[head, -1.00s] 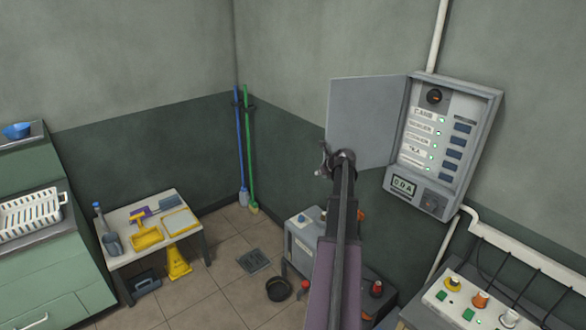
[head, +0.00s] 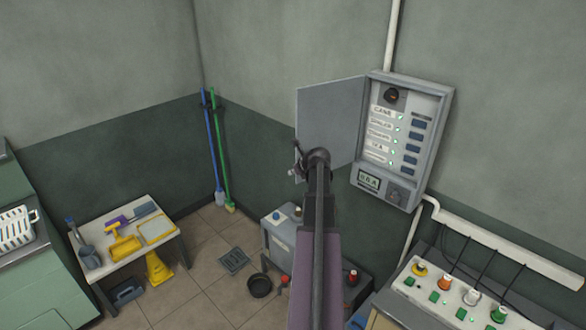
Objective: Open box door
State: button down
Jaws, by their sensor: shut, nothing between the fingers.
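The grey wall box (head: 432,125) hangs on the right wall. Its door (head: 328,120) stands wide open, swung out to the left. Inside are a column of labels with green lights, several dark blue switches, a small display and a black knob. My gripper (head: 297,160) is at the door's lower left edge, at the end of my arm, which rises from the bottom of the head view. It is shut and empty. Whether its fingers touch the door cannot be told.
A control panel (head: 450,300) with coloured knobs and cables is at lower right. A grey machine (head: 280,240) stands on the floor below the box. A small table (head: 180,240) with yellow tools is at left. A black bowl (head: 260,285) lies on the open floor.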

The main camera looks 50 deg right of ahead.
jog(key=shift+a+p+v, duration=0.25)
jog(key=shift+p+v, duration=0.25)
jog(key=shift+v, duration=0.5)
jog(key=shift+w, duration=0.15)
jog(key=w+a+f+n+g+y+b, duration=0.1)
jog(key=w+a+f+n+b, duration=0.4)
jog(key=a, duration=0.6)
jog(key=w+a+f+n+g+y, duration=0.1)
jog(key=a+f+n+g+y, duration=0.15)
jog(key=a+n, duration=0.65)
jog(key=w+a+f+n+g+b, duration=0.1)
jog(key=w+a+f+n+b, duration=0.3)
jog(key=a, duration=0.9)
jog(key=s+a+f+n+g+b, duration=0.1)
jog(key=s+a+f+n+b, duration=0.1)
jog(key=a+n, duration=0.5)
jog(key=s+a+f+n+g+h+b, duration=0.1)
jog(key=s+a+f+n+g+b, duration=0.1)
jog(key=a+n, duration=0.5)
jog(key=s+a+f+n+g+b, duration=0.1)
jog(key=s+a+f+n+b, duration=0.2)
jog(key=a, duration=1.1)
notch_tip(320, 180, down, 4)
jog(key=s+n, duration=0.2)
jog(key=n, duration=0.1)
jog(key=shift+s+r+n+g, duration=0.15)
jog(key=shift+s+n+g, duration=0.1)
jog(key=shift+n+g, duration=0.15)
